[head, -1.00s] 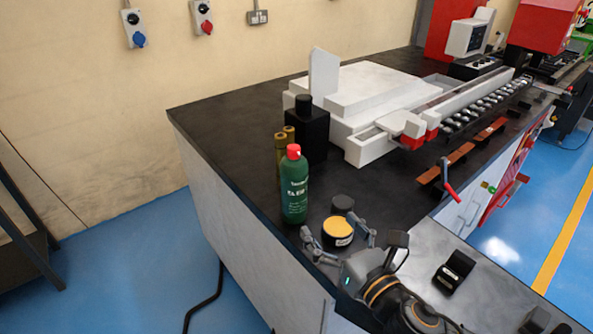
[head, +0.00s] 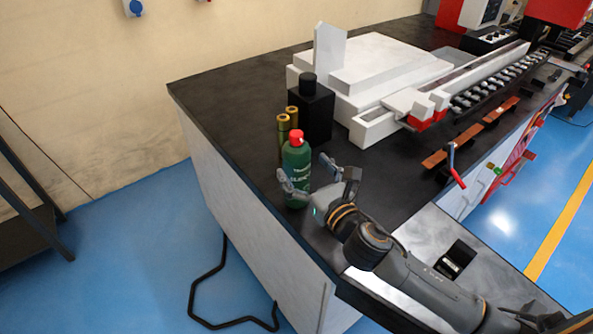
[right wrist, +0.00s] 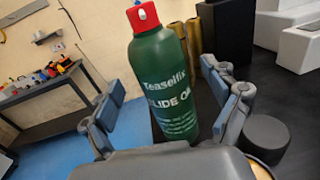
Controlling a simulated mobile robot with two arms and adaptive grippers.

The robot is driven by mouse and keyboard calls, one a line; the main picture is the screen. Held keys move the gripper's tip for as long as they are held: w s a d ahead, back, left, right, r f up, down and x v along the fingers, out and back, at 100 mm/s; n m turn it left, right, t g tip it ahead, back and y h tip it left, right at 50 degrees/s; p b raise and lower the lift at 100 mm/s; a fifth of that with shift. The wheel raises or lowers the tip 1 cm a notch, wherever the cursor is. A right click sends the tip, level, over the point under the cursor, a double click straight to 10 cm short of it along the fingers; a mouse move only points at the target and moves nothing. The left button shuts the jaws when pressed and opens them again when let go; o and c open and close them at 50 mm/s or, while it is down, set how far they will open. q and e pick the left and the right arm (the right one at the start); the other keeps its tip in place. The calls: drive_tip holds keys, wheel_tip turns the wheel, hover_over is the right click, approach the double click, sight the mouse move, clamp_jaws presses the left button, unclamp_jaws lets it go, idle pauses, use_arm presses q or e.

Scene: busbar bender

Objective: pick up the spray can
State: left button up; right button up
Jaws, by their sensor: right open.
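The spray can (head: 296,160) is green with a red cap and stands upright near the left edge of the black bench top. My right gripper (head: 309,176) is open at the can, with one finger on each side of its lower half in the head view. In the right wrist view the can (right wrist: 164,80) stands between the spread fingers of the gripper (right wrist: 165,105). A gap shows on the left side; whether the right finger touches cannot be told. My left gripper is not in view.
Brass cylinders (head: 283,132) and a black bottle (head: 313,112) stand just behind the can. The white machine (head: 375,75) is farther back. A black round container (right wrist: 268,135) sits close to the right finger. The bench's left edge (head: 230,180) is near.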

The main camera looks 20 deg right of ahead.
drive_tip(key=w, duration=0.3)
drive_tip(key=shift+w+a+r+p, duration=0.1)
drive_tip(key=shift+w+a+p, duration=0.2)
drive_tip(key=shift+a+p, duration=0.1)
drive_tip(key=c, duration=1.7)
clamp_jaws()
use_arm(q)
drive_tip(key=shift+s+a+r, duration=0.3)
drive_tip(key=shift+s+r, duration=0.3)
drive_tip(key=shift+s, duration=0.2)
use_arm(e)
drive_tip(key=shift+r, duration=0.1)
